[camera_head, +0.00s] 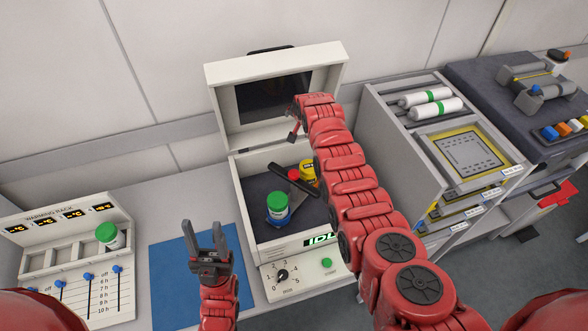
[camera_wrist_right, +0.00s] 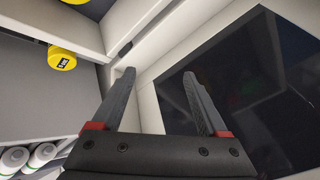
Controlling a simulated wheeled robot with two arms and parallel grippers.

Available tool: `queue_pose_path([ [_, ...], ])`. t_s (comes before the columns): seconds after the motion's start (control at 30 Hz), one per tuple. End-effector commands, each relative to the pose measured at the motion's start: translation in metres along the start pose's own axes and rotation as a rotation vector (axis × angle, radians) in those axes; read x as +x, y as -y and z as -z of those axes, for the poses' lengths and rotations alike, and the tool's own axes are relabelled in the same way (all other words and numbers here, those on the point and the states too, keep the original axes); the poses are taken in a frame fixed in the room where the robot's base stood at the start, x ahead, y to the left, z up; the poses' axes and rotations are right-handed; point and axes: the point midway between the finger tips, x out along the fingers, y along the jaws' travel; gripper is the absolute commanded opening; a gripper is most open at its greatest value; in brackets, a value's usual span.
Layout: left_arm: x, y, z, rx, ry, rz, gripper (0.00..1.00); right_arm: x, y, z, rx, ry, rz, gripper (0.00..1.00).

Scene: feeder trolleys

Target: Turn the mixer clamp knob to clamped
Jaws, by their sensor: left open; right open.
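The mixer (camera_head: 246,208) is a white box with its lid (camera_head: 218,101) raised. Inside its dark chamber, a black bar (camera_head: 307,188) with a red piece (camera_head: 294,174) lies slanted beside the jars; it looks like the clamp knob, and my right arm covers part of that area. My right gripper is up by the lid, above the chamber, mostly hidden in the head view. In the right wrist view it (camera_wrist_right: 160,74) is open and empty, in front of the lid's dark window (camera_wrist_right: 250,90). My left gripper (camera_head: 203,225) is open and empty above the blue mat.
A green-lidded jar (camera_head: 277,204) and a yellow-lidded jar (camera_head: 309,172) stand in the chamber. The front panel has a dial (camera_head: 282,275) and a green button (camera_head: 327,263). A blue mat (camera_head: 170,270) and warming rack (camera_head: 60,222) are at left, a grey trolley (camera_head: 390,120) at right.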

Motion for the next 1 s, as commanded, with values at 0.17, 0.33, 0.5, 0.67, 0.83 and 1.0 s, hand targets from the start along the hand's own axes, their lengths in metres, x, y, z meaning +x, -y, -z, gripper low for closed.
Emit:
queue_pose_path([
  [0.17,0.0,0.0,0.0,0.0,0.0,0.0,0.5,-0.072,0.008,-0.031,0.09,0.274,-0.247,0.77],
  [0.33,0.0,0.0,0.0,0.0,0.0,0.0,0.5,-0.132,0.003,-0.054,0.14,0.425,-0.425,0.77],
  [0.5,-0.002,0.0,0.0,0.0,0.0,0.0,0.5,-0.152,-0.001,-0.063,0.155,0.472,-0.487,0.77],
  [0.67,-0.014,-0.001,-0.002,0.0,0.0,0.0,0.5,-0.143,-0.006,-0.069,0.155,0.473,-0.488,0.77],
  [0.83,-0.038,-0.002,-0.006,0.0,0.0,0.0,0.5,-0.125,-0.015,-0.08,0.154,0.473,-0.487,0.77],
  [1.0,-0.069,-0.003,-0.012,0.0,0.0,0.0,0.5,-0.101,-0.027,-0.094,0.153,0.472,-0.485,0.77],
])
